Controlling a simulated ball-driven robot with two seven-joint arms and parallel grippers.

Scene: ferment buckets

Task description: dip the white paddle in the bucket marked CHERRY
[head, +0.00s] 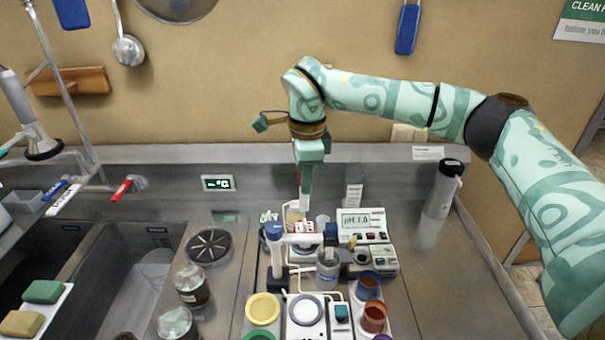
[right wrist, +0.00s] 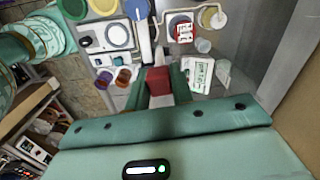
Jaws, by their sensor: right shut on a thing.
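My right gripper (head: 306,176) hangs above the back of the white apparatus, pointing down. It is shut on the red upper part of the white paddle (head: 304,202), whose white lower end points down; the paddle also shows between the fingers in the right wrist view (right wrist: 157,60). A container with a red and white label (head: 304,228) stands below and close to the paddle's lower end; it also shows in the right wrist view (right wrist: 184,31). I cannot read CHERRY on any label, and whether the paddle tip is inside anything is unclear. My left gripper is not in view.
A pH meter (head: 362,222) stands right of the labelled container, and a blue-topped stand (head: 274,233) left of it. Glass jars (head: 192,290) stand left.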

